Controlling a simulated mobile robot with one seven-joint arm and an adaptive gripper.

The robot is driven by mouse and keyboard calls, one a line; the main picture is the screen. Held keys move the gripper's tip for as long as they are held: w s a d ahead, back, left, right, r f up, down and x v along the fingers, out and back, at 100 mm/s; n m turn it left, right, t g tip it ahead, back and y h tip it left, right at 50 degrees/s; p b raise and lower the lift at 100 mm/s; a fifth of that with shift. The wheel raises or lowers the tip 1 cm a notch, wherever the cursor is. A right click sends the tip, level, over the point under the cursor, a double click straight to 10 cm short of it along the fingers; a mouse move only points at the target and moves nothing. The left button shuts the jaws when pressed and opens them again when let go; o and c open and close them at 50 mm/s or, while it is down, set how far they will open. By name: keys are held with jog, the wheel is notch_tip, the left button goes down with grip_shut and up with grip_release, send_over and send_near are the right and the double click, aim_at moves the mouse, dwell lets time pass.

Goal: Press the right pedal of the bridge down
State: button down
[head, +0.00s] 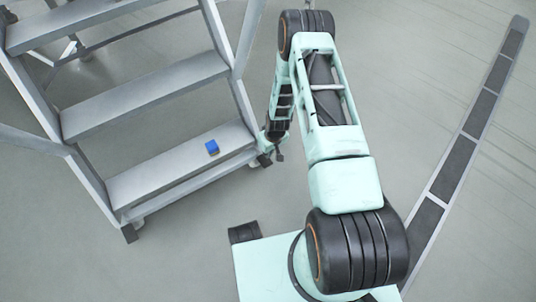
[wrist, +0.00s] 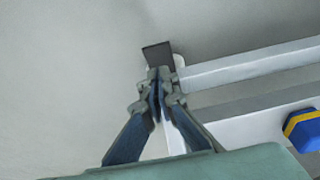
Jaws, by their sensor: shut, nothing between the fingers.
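The bridge is a grey metal stair frame with several steps (head: 145,97) at the left of the head view. A small dark pedal-like piece (head: 264,160) sits at the foot of its right side. In the wrist view a dark flat piece (wrist: 157,53) shows just beyond my fingertips, at the end of the lowest step. My gripper (wrist: 160,76) is shut and empty, with its tips close to that piece; I cannot tell whether they touch. In the head view my gripper (head: 279,156) is small, beside the bridge's right foot.
A blue block (head: 212,147) with a yellow band lies on the lowest step; it also shows in the wrist view (wrist: 303,130). Another dark foot piece (head: 129,233) is at the left. A dark-panelled strip (head: 455,165) crosses the floor at right. Floor between is clear.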

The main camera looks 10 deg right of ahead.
aim_at(266, 162)
jog(key=f+b, duration=0.1)
jog(key=f, duration=0.1)
jog(key=w+f, duration=0.1)
jog(key=f, duration=0.2)
jog(key=f+b, duration=0.1)
jog(key=f, duration=0.1)
jog(key=shift+w+a+f+b, duration=0.25)
jog(key=shift+b, duration=0.05)
jog(key=shift+s, duration=0.25)
